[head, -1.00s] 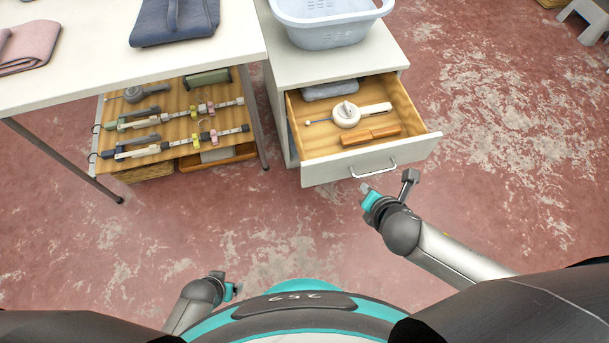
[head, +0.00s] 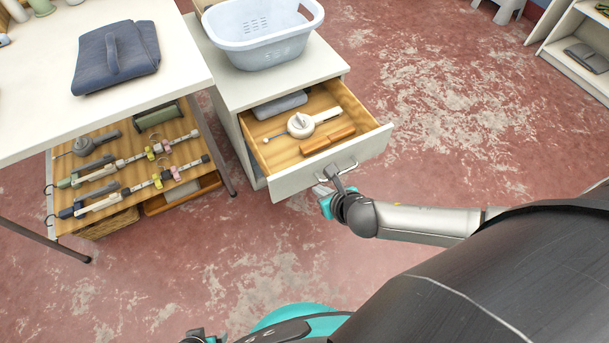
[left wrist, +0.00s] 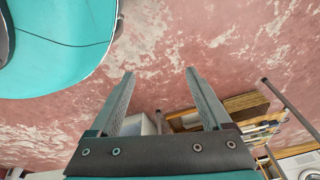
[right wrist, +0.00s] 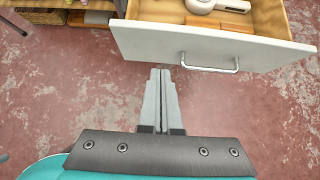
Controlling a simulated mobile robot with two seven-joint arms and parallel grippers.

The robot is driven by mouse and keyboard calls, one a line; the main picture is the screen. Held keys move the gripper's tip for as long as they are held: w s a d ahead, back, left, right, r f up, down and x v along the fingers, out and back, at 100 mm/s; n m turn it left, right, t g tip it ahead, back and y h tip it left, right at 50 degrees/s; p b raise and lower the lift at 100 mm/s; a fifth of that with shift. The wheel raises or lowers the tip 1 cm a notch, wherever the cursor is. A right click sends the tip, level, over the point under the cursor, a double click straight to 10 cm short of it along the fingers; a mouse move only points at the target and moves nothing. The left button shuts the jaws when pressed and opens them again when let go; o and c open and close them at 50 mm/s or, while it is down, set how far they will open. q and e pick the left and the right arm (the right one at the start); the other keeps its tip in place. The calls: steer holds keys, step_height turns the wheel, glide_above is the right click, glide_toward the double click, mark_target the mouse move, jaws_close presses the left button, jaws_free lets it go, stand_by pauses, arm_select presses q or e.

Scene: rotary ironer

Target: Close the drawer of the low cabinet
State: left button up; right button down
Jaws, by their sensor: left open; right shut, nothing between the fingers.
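The low cabinet (head: 232,95) stands right of the table, and its drawer (head: 376,146) is pulled well out. The drawer's white front and metal handle (right wrist: 209,68) show in the right wrist view. Inside lie a grey cloth, a white round device with a handle (head: 302,124) and a wooden block (head: 327,139). My right gripper (head: 322,190) is shut and empty, low in front of the drawer front; in the right wrist view its fingertips (right wrist: 160,72) point toward the front, left of the handle, with no clear contact. My left gripper (left wrist: 160,75) is open and empty, away from the cabinet over the floor.
A pale laundry basket (head: 262,34) stands on the cabinet top. The white table (head: 190,78) holds a folded blue cloth (head: 117,58), with a wooden shelf of tools (head: 125,165) beneath. Open shelving (head: 570,30) stands at the far right. The floor before the drawer is clear.

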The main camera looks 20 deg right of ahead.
mark_target(299, 171)
arm_select(q)
steer(key=w+d+r+b, duration=0.3)
steer(key=w+r+b, duration=0.2)
steer(key=r, duration=0.4)
steer(key=shift+w+t, duration=0.2)
steer(key=shift+t, duration=0.2)
arm_select(e)
steer(key=shift+w+a+f, duration=0.1)
steer(key=shift+w+f, duration=0.6)
steer(key=shift+w, duration=0.65)
steer(key=shift+w+a+f, duration=0.15)
steer(key=shift+w+f, duration=0.5)
steer(key=shift+w, duration=0.75)
steer(key=shift+w+a+f, duration=0.1)
steer(key=shift+w+f, duration=0.6)
steer(key=shift+w, duration=0.65)
arm_select(q)
steer(key=shift+d+r, duration=0.1)
